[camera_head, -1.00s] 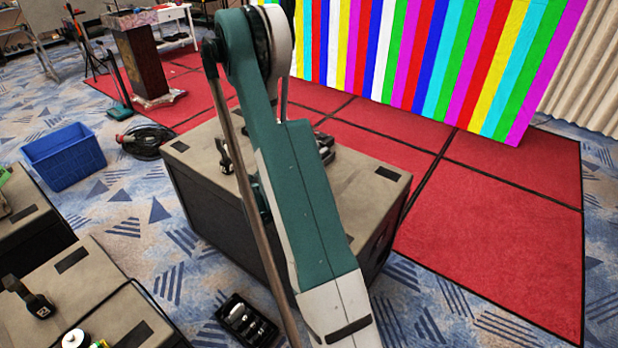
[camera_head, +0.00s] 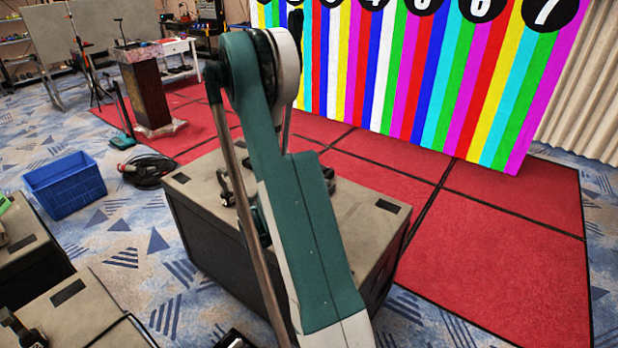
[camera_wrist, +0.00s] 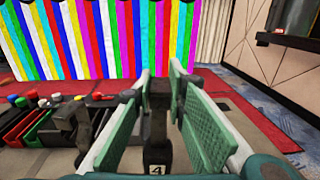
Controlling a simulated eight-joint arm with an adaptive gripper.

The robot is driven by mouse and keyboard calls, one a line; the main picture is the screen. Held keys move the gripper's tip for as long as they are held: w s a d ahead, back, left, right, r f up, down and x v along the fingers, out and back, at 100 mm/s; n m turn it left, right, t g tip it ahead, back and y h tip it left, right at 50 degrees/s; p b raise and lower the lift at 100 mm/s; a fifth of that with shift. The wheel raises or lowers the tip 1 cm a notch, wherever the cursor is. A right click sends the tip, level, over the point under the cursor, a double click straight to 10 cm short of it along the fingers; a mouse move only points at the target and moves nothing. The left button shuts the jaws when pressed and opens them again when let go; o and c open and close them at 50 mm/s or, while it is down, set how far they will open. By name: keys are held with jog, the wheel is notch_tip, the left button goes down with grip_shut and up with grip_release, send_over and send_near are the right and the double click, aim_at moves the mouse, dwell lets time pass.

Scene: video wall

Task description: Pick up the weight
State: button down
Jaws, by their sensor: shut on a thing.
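In the wrist view, my gripper (camera_wrist: 168,95) has its green pads close together on a dark weight (camera_wrist: 160,92). A "4" label shows on the weight's lower part, between the pads. I cannot tell whether the weight is clear of the surface below. In the head view, my arm hides the gripper and the held weight. Another dark weight with a handle (camera_wrist: 76,124) stands left of the gripper in the wrist view.
A case (camera_head: 355,210) stands under my arm, with a dark object (camera_head: 226,186) on its top. Colored items (camera_wrist: 35,120) sit at left in the wrist view. A blue crate (camera_head: 65,185) stands on the carpet. A striped video wall (camera_head: 400,75) stands behind, with red flooring before it.

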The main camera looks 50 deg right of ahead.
jog(key=shift+r+p, duration=0.5)
jog(key=shift+r, duration=2.25)
